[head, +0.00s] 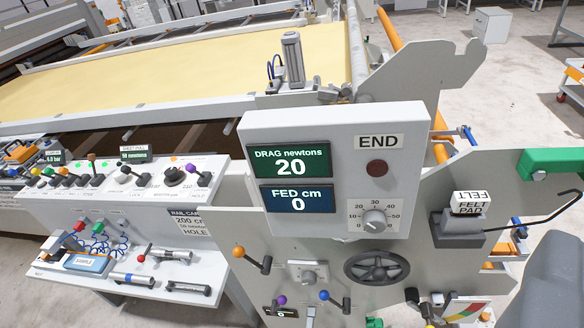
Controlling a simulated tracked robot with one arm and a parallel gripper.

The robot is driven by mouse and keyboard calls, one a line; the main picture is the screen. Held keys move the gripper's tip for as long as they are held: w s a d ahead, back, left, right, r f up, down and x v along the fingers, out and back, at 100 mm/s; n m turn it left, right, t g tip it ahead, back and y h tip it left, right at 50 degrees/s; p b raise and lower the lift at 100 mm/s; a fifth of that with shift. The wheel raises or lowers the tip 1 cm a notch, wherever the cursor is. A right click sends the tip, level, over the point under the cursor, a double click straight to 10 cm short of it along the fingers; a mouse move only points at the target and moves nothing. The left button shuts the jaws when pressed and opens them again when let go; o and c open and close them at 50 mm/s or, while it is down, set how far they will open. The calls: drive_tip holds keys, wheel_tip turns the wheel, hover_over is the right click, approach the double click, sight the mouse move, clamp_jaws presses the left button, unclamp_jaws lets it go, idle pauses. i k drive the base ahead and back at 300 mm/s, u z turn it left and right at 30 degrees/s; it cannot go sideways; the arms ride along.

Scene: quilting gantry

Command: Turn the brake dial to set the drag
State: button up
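A grey panel (256,126) marked END stands near the middle. Its green display (291,162) reads DRAG newtons 20, and the blue display (297,199) below reads FED cm 0. A small round grey dial (375,219) sits at the panel's lower right, inside a white scale with numbers from 10 to 50 legible. No label names it as the brake dial. Its exact pointer position is too small to tell. No gripper fingers show, and nothing touches the dial.
A black handwheel (377,267) and an orange-knobbed lever (251,261) sit below the panel. A felt pad holder (457,228) with a bent rod juts out at right. A dark grey rounded shape (553,281) fills the lower right edge. Left is a crowded control shelf (120,270).

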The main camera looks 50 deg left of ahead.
sight(375, 221)
drive_tip(key=u, duration=1.55)
drive_tip(key=k, duration=1)
drive_tip(key=z, duration=1.5)
drive_tip(key=i, duration=1)
drive_tip(key=u, duration=0.05)
